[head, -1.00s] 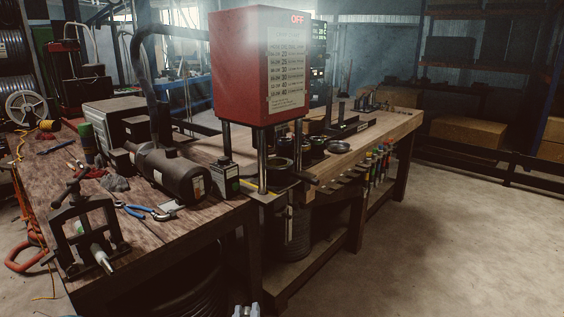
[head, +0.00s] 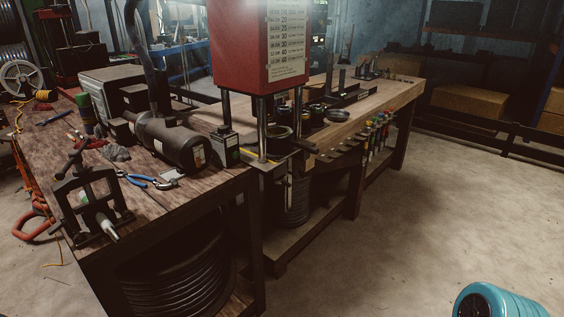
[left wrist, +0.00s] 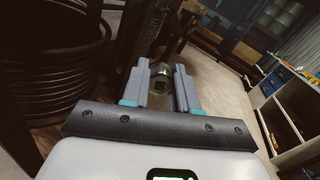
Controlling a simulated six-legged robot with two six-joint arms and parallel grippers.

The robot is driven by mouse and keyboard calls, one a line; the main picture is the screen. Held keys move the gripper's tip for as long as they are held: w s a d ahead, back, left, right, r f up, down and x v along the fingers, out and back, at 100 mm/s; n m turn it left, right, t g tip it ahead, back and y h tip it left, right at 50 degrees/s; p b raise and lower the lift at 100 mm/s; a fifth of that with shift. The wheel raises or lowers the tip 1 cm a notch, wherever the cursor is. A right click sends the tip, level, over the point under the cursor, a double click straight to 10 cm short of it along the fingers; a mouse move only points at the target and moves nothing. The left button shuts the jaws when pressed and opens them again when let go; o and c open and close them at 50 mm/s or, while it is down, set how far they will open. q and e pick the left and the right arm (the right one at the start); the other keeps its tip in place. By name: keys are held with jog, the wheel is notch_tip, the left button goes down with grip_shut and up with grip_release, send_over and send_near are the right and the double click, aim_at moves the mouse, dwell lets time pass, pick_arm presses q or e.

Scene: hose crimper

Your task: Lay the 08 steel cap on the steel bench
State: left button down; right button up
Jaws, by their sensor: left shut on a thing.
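My left gripper (left wrist: 160,90) is in the left wrist view, with its two grey fingers shut on a small round steel cap (left wrist: 160,74). The cap has a dark marking on its face, too small to read surely. Gripper and cap are held in the air, with floor behind them. The head view shows neither the cap nor my left gripper. I cannot pick out the steel bench for sure in the head view.
The red crimper (head: 258,50) stands at the wooden benches, with dark dies (head: 280,139) beside its posts. A black motor (head: 172,143), blue pliers (head: 150,181) and a clamp (head: 90,205) crowd the left bench (head: 60,150). The right floor is mostly clear.

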pick_arm(q)
jog(key=d+h, duration=0.1)
jog(key=s+d+r+m+g+h, duration=0.1)
jog(key=d, duration=0.1)
jog(key=s+d+r+m+h, duration=0.1)
jog(key=shift+d+g+h, duration=0.2)
jog(key=shift+g+h, duration=0.1)
jog(key=shift+h, duration=0.1)
jog(key=shift+w, duration=0.1)
dwell(0.7)
